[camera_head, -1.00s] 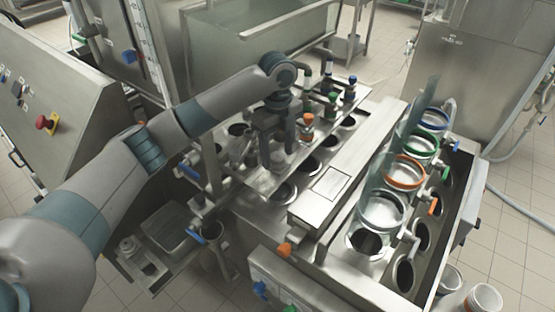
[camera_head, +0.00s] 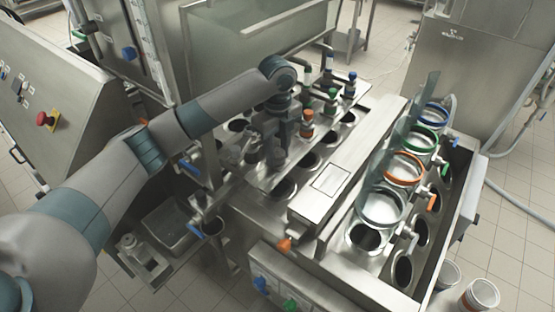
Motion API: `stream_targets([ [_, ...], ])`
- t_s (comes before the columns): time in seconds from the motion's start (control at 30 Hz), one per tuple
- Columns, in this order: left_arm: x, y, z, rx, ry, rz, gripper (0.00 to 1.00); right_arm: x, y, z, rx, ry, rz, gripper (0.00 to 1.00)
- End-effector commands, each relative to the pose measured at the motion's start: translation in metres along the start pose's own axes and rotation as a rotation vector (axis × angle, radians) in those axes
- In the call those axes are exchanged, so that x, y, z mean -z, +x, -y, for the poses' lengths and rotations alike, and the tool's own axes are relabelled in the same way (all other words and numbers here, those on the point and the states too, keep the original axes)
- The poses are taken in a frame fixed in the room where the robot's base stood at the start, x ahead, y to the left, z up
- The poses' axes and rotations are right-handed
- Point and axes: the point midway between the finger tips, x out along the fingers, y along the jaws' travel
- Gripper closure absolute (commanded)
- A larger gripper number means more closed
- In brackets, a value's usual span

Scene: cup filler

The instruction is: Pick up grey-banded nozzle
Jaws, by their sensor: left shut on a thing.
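My left gripper (camera_head: 275,152) reaches down over the steel plate with round holes, at the left of the row of colour-banded nozzles. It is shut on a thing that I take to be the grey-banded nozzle. The fingers hide most of it, and its band cannot be made out. The orange-banded nozzle (camera_head: 307,123) stands upright just right of the gripper. The green-banded nozzle (camera_head: 332,102) and the blue-banded nozzle (camera_head: 351,84) stand farther back in the same row. My right gripper is not in view.
Right of the plate is a steel housing (camera_head: 330,180). Beyond it stand rings with grey, orange (camera_head: 404,168), green and blue rims, and valves with coloured handles. A control panel with a red button (camera_head: 46,118) is at the left. Cans (camera_head: 480,296) stand at the lower right.

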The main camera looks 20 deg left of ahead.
Motion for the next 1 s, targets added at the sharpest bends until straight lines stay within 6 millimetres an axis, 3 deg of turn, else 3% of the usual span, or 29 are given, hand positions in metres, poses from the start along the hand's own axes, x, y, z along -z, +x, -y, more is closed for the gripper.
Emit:
stream_targets([
  [0.37, 0.0, -0.01, 0.001, 0.004, 0.0, 0.001, 1.0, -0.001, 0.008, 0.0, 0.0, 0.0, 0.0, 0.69],
  [0.6, 0.001, -0.041, 0.001, 0.006, 0.002, 0.002, 1.0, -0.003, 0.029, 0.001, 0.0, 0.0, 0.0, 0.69],
  [1.0, 0.071, -0.086, -0.027, 0.005, 0.005, 0.004, 1.0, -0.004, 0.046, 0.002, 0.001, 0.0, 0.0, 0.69],
])
